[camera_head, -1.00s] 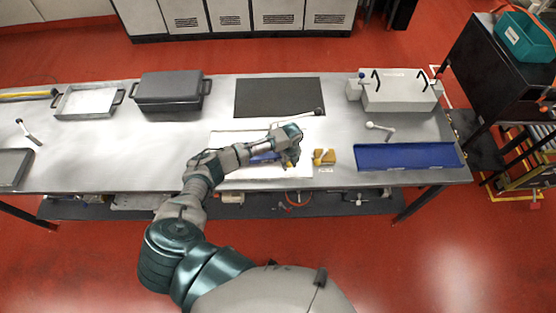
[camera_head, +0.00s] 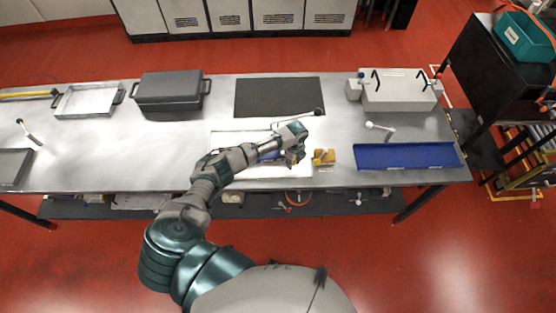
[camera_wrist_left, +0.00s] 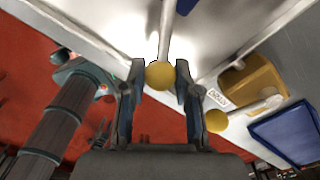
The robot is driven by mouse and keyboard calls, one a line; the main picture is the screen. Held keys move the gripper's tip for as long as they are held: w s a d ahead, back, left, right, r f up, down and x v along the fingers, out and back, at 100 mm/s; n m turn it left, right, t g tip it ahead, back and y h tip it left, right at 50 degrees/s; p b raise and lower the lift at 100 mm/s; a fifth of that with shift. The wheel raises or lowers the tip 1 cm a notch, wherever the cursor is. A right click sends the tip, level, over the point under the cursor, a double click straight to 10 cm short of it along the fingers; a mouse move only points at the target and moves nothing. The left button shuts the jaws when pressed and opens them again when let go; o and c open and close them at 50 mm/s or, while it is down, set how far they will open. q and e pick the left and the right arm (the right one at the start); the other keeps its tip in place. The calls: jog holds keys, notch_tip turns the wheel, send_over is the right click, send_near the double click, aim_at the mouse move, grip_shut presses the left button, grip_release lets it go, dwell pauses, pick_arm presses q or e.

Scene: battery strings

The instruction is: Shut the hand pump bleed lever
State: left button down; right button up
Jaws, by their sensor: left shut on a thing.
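My left gripper (camera_head: 294,160) is over the front middle of the bench. In the left wrist view my left gripper (camera_wrist_left: 160,78) has its two fingers on either side of a yellow ball knob (camera_wrist_left: 160,75) and is shut on it. The knob sits on the end of a pale rod (camera_wrist_left: 166,35) running away from the hand. I take this for the bleed lever, but its pivot is hard to see. A blue body (camera_head: 268,156), perhaps the hand pump, is mostly hidden behind my arm. My right gripper is not in view.
Just right of the hand is a yellow block (camera_head: 326,158); the left wrist view shows a second yellow knob (camera_wrist_left: 216,121) and a small label (camera_wrist_left: 217,97) beside it. A blue tray (camera_head: 405,156) lies farther right. A dark mat (camera_head: 280,97) lies behind.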

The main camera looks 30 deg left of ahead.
pick_arm(q)
jog(key=shift+w+d+n, duration=0.1)
jog(key=shift+w+n, duration=0.2)
jog(key=shift+n, duration=0.2)
jog(key=shift+w+d+n, duration=0.2)
jog(key=shift+w+n, duration=0.6)
jog(key=shift+n, duration=0.5)
jog(key=shift+w+n+b, duration=0.5)
jog(key=shift+w+n, duration=0.2)
jog(key=shift+n, duration=0.4)
jog(key=c, duration=0.9)
grip_release()
jog(key=shift+r, duration=0.1)
